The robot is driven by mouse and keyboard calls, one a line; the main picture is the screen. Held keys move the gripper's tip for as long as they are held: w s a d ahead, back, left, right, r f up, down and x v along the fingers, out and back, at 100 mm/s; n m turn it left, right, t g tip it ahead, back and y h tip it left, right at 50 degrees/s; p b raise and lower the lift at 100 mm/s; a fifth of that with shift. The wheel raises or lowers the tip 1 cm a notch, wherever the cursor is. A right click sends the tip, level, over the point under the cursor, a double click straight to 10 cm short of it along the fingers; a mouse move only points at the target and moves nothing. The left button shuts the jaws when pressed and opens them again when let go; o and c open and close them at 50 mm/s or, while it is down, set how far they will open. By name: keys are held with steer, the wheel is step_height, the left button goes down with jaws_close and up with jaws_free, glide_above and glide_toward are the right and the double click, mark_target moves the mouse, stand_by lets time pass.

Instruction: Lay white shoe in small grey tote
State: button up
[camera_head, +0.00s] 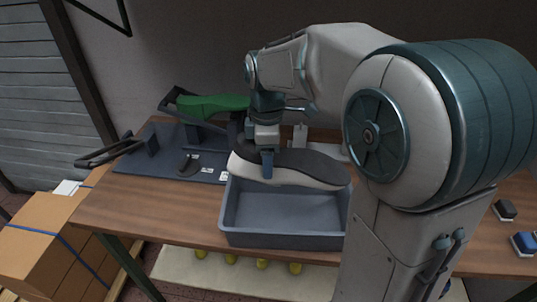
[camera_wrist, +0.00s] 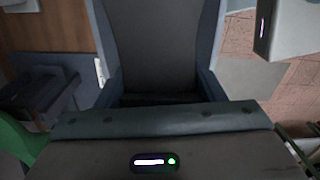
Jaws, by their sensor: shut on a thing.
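A white shoe (camera_head: 245,171) with a dark top is held by my gripper (camera_head: 267,172) in the head view. It lies roughly level over the back part of the small grey tote (camera_head: 285,240), at about rim height or a little above. A blue finger of my gripper shows on the shoe's near side; the other finger is hidden. The tote stands open on the wooden table, and the part of its floor that shows is empty. In the wrist view, the tote's wall (camera_wrist: 211,45) and floor show beyond my gripper's body; the fingertips and shoe cannot be made out there.
A green shoe last (camera_head: 212,103) sits on a dark stand at the back left, with a dark mat (camera_head: 135,163) and small dark item (camera_head: 188,165) beside it. Brushes (camera_head: 524,243) lie at the right edge. Bare table (camera_head: 150,208) lies left of the tote.

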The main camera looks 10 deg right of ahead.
step_height(320, 180, down, 7)
steer(key=b, duration=0.4)
stand_by(1.1)
steer(key=shift+r, duration=0.15)
steer(key=o, duration=1.4)
step_height(320, 180, up, 14)
steer(key=shift+w+f, duration=0.1)
steer(key=shift+w, duration=0.05)
